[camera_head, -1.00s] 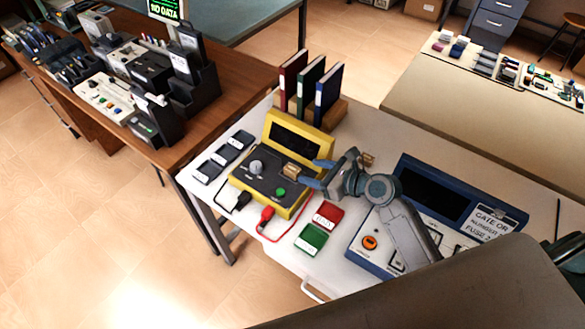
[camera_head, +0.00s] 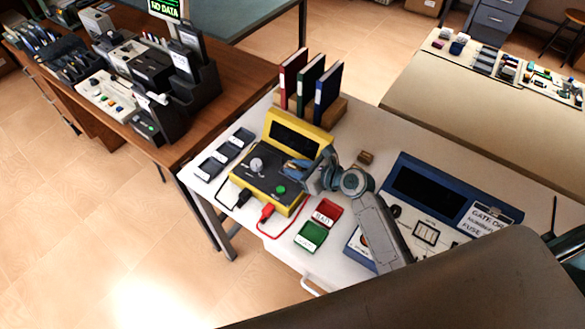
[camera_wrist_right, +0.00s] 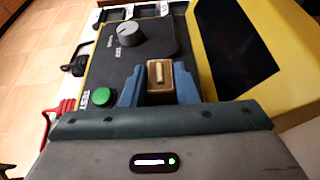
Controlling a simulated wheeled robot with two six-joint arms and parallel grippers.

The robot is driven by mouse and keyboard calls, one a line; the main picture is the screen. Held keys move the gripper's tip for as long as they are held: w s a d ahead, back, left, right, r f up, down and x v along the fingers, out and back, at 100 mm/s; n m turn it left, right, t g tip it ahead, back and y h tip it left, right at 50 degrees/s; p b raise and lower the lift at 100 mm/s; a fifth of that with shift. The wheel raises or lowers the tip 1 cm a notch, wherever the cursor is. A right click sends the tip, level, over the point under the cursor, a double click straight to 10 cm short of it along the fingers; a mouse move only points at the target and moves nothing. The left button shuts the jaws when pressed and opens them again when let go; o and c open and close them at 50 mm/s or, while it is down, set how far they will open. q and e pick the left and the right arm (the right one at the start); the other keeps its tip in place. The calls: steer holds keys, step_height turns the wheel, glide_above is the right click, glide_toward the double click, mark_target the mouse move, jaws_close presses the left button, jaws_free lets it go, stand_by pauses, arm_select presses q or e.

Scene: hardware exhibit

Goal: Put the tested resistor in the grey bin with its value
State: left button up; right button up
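The tested resistor (camera_wrist_right: 158,74) is a small tan piece on a square brown block, over the dark panel of the yellow tester (camera_head: 272,206). My right gripper (camera_wrist_right: 160,80) has its blue fingers on either side of the block, with no clear gap. Whether they grip it is unclear. In the head view the gripper (camera_head: 297,170) hides most of the block. Small grey bins (camera_head: 212,168) stand in a row left of the tester; their labels are too small to read. My left gripper is not in view.
A green box (camera_head: 311,236) and a red box (camera_head: 327,212) lie in front of the tester. A second small brown block (camera_head: 366,157) and a blue device (camera_head: 440,195) are to the right. Binders (camera_head: 318,82) stand behind. Red and black leads lie at the tester's front.

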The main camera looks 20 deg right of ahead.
mark_target(297, 169)
steer(key=c, duration=0.3)
steer(key=shift+r, duration=0.1)
steer(key=shift+r, duration=0.6)
step_height(297, 169, up, 2)
steer(key=shift+r+b, duration=0.15)
steer(key=shift+b, duration=0.25)
steer(key=s+r+b, duration=0.1)
steer(key=s+b, duration=0.2)
steer(key=s, duration=1.2)
steer(key=w+d+r+n+g+y, duration=0.2)
steer(key=w+d+r+n, duration=0.1)
steer(key=w+r, duration=0.6)
steer(key=shift+r+g+y, duration=0.3)
steer(key=shift+r+g, duration=0.1)
steer(key=shift+r, duration=0.4)
steer(key=shift+d, duration=0.1)
